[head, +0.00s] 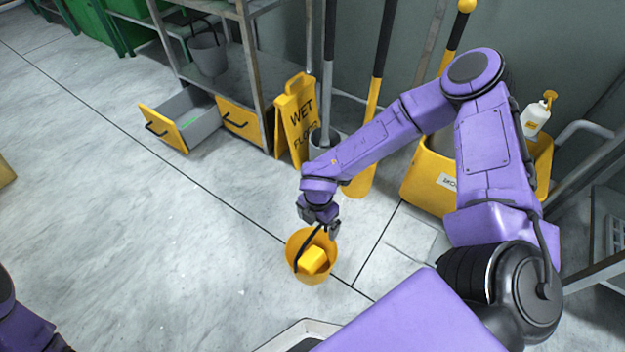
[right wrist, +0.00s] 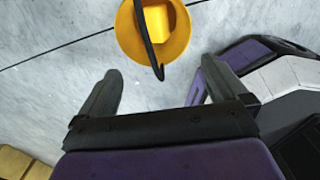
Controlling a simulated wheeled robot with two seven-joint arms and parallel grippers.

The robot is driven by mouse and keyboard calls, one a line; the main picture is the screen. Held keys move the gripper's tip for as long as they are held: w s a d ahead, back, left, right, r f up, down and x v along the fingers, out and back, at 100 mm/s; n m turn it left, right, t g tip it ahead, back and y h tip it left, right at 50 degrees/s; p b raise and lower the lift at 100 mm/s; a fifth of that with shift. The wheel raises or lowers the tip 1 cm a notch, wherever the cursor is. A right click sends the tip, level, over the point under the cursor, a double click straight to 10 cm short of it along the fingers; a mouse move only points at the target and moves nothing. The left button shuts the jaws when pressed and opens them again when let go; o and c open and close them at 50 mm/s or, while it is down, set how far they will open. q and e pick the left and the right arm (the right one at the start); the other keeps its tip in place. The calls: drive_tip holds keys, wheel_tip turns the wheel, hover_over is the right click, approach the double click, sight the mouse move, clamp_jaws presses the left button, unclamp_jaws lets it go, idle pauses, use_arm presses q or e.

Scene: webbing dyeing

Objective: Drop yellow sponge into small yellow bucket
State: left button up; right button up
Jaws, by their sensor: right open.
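The small yellow bucket (head: 296,243) stands on the grey tiled floor, with its black handle arching across its mouth. The yellow sponge (head: 312,260) lies inside it. In the right wrist view the bucket (right wrist: 128,37) is at the top, with the sponge (right wrist: 158,20) in it. My right gripper (head: 318,226) is above the bucket's far rim in the head view. Its fingers (right wrist: 160,95) are apart with nothing between them. My left arm shows only in part at the lower left of the head view, and its gripper is not visible.
A yellow wet floor sign (head: 296,118) and a metal shelf (head: 235,75) with an open drawer (head: 185,120) stand behind. A yellow mop bucket (head: 428,180) stands to the right, with a spray bottle (head: 536,118) near it. Floor left of the small bucket is clear.

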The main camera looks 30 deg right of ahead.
wheel_tip(320, 180, up, 10)
drive_tip(key=p, duration=0.3)
drive_tip(key=shift+f, duration=0.25)
